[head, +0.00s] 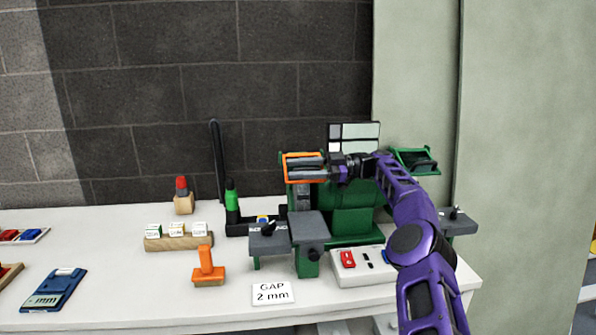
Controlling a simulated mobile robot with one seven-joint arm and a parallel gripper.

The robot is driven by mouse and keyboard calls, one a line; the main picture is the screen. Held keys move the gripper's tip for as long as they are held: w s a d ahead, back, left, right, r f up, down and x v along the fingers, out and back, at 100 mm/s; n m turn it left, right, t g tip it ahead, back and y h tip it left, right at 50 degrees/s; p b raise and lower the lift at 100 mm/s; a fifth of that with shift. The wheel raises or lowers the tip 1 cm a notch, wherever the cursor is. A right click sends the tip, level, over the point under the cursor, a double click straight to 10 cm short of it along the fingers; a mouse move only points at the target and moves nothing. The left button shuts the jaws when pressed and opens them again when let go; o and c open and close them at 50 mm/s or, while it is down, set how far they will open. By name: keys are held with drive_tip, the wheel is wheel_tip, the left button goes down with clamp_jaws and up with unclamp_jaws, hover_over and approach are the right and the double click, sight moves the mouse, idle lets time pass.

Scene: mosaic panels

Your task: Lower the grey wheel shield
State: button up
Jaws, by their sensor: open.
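A green bench grinder (352,222) stands on the white bench. An orange-framed shield (303,154) is raised at its left, above a greyish wheel (303,197) that is partly hidden. A green-framed shield (413,157) is raised at the right end. Which one is the grey wheel shield is not certain; the orange-framed one is over the greyish wheel. My gripper (296,168) is open at the orange frame, its grey fingers pointing left across it. I cannot tell whether they touch it. My purple arm hides the right wheel and part of the grinder.
Grey tool rests (308,228) stick out in front of the grinder. A white switch box (350,268) and a "GAP 2 mm" card (271,293) lie before it. An orange-handled stamp-like block (207,268) and a wooden block holder (178,241) stand to the left.

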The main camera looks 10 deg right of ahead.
wheel_tip(320, 180, up, 10)
drive_tip(key=p, duration=0.6)
drive_tip(key=shift+f, duration=0.25)
